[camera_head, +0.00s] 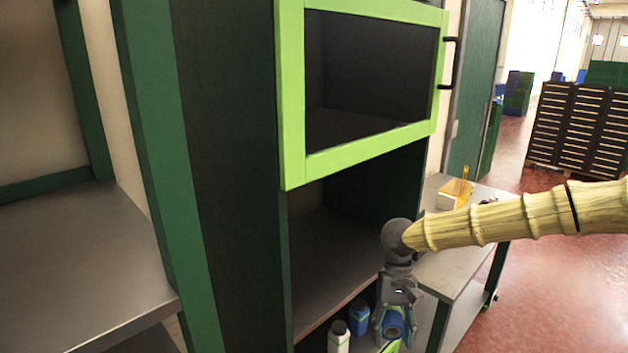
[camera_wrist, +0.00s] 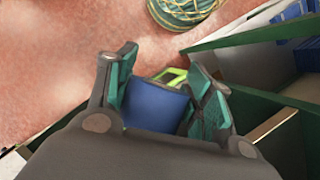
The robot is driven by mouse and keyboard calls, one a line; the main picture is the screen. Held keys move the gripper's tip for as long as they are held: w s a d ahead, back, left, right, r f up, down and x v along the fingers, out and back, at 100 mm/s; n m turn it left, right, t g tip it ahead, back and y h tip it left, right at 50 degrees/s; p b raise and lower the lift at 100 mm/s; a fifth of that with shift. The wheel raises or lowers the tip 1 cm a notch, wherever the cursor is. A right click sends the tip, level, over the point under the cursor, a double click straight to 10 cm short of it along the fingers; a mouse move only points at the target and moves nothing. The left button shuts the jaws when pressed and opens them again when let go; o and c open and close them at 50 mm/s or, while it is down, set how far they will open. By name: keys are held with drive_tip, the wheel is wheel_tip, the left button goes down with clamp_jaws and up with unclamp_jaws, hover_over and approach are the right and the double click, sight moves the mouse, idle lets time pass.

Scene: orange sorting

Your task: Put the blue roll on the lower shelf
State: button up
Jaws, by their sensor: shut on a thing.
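The blue roll (camera_head: 393,322) is between the fingers of my gripper (camera_head: 392,335), low in front of the dark green cabinet in the head view. In the wrist view the blue roll (camera_wrist: 155,108) sits between the two teal-padded fingers of my gripper (camera_wrist: 163,62), which is shut on it. The cabinet has an open grey shelf (camera_head: 335,250) under its light-green framed door. A lower level shows only partly at the bottom edge, with a white bottle (camera_head: 339,342) and a blue container (camera_head: 359,316) there. I cannot tell whether the roll touches any surface.
A side table (camera_head: 455,262) stands right of the cabinet, with an orange item (camera_head: 457,187) on it. A grey worktop (camera_head: 80,255) is at the left. The wrist view shows a round woven, greenish object (camera_wrist: 183,10) on the red floor. The grey shelf's visible part is bare.

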drive_tip(key=s+f+b, duration=0.3)
drive_tip(key=f+b, duration=0.3)
drive_tip(key=f, duration=1.4)
